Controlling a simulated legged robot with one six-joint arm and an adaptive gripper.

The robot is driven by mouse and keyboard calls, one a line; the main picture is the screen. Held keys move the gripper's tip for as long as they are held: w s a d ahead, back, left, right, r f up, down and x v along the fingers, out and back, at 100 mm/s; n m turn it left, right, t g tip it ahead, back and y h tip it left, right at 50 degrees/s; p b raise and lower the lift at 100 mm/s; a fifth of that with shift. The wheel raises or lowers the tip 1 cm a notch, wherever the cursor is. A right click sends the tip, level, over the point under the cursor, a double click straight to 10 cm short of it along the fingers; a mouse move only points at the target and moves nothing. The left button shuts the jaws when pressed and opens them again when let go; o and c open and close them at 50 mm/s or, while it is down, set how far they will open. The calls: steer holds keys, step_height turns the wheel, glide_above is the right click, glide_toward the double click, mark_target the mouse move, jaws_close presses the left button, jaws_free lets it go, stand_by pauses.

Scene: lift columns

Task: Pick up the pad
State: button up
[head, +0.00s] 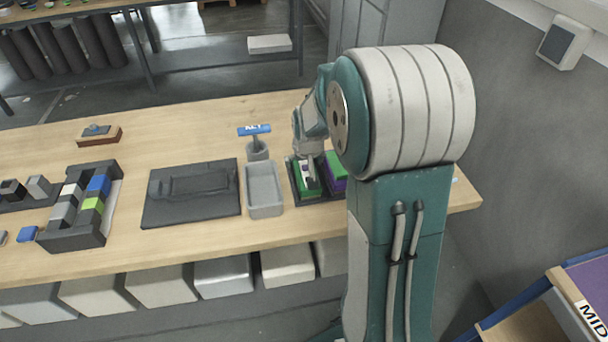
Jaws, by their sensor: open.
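A dark tray (296,187) stands on the right part of the wooden table. It holds a green and white pad-like piece (307,190) on its left side and a green and purple piece (336,168) on its right side. I cannot tell for sure which one is the pad. My gripper (312,177) points down at the left piece, very close to it, with its jaws open. I cannot tell whether the fingers touch the piece. My arm hides the tray's right part.
An empty grey tray (264,190) stands just left, with a blue-labelled holder (256,142) behind it. Table behind the mat is clear.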

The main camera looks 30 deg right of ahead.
mark_target(306, 167)
steer(key=x, duration=0.4)
steer(key=shift+d+f, duration=0.3)
steer(key=shift+d, duration=0.15)
steer(key=shift+w+f, duration=0.15)
steer(key=shift+f, duration=0.2)
steer(key=shift+a, duration=0.15)
steer(key=c, duration=1.1)
